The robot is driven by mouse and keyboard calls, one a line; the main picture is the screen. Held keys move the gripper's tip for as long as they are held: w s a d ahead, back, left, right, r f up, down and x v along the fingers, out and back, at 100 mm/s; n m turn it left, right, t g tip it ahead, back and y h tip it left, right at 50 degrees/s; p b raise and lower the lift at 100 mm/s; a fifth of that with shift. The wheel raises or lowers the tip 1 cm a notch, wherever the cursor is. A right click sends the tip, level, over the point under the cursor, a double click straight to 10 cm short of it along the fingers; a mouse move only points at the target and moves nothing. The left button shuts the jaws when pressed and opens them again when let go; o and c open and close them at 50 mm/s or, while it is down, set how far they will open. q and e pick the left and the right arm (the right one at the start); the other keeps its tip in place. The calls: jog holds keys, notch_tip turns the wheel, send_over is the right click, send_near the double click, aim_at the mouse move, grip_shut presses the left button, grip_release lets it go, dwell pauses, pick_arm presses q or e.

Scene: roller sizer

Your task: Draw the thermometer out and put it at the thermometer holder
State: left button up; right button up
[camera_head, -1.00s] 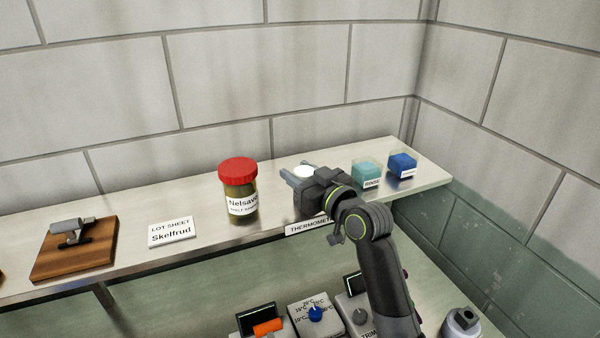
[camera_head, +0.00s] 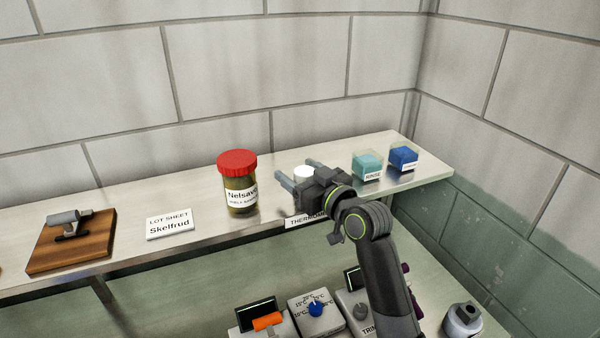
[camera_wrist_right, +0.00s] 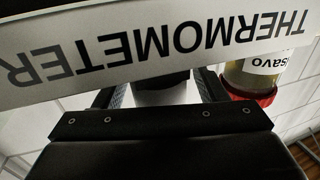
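A white round-topped piece (camera_head: 303,171) stands on the shelf behind the THERMOMETER label (camera_head: 305,220). I cannot tell whether it is the holder alone or includes the thermometer; no thermometer stem shows. My right gripper (camera_head: 296,169) is open, with one grey finger on each side of this piece. In the right wrist view, the pale piece (camera_wrist_right: 160,93) with a dark part above it shows between the spread fingers, and the label (camera_wrist_right: 150,48) crosses the picture upside down. My gripper body hides much of the piece. My left gripper is not in view.
A red-lidded jar (camera_head: 239,183) stands just left of my right gripper. Teal (camera_head: 368,164) and blue (camera_head: 403,157) boxes stand to its right. A lot sheet sign (camera_head: 169,224) and a wooden block (camera_head: 72,241) lie farther left. A dial box (camera_head: 315,313) and other devices sit below.

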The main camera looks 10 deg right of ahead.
jog(key=shift+s, duration=0.1)
jog(key=shift+s+d, duration=0.2)
jog(key=b+v, duration=0.4)
jog(key=v, duration=1.2)
jog(key=shift+s, duration=0.35)
jog(key=shift+d+r, duration=0.1)
jog(key=shift+d, duration=0.05)
